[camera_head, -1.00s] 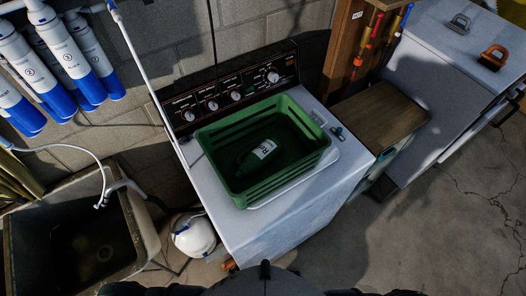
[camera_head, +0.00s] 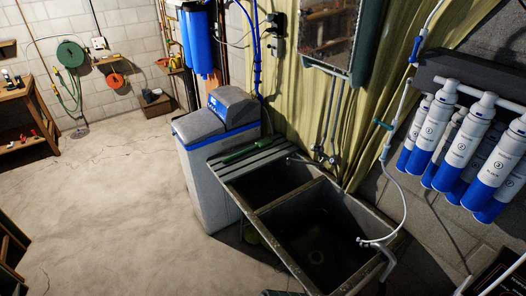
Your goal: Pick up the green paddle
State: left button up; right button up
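A long, thin green thing, which looks like the green paddle (camera_head: 240,153), lies on the grey-green slatted board (camera_head: 262,151) across the far end of the double stone sink (camera_head: 352,211). It is small in the view, so its exact shape is hard to tell. Nothing holds it. Neither of my grippers can be made out in the head view. A small dark piece shows at the bottom edge, and I cannot tell what it is.
A grey water softener (camera_head: 216,140) with a blue-edged lid stands beside the slatted board. White-and-blue filter cartridges (camera_head: 461,143) hang at the right, with a white hose looping to the sink. The concrete floor (camera_head: 120,195) at the left is open.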

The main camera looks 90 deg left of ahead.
aim_at(266, 140)
jog(key=k+j+u, duration=0.15)
jog(key=k+u, duration=0.15)
jog(key=k, duration=0.25)
jog(key=k+j+u, duration=0.25)
jog(key=k, duration=0.25)
jog(key=u, duration=2.1)
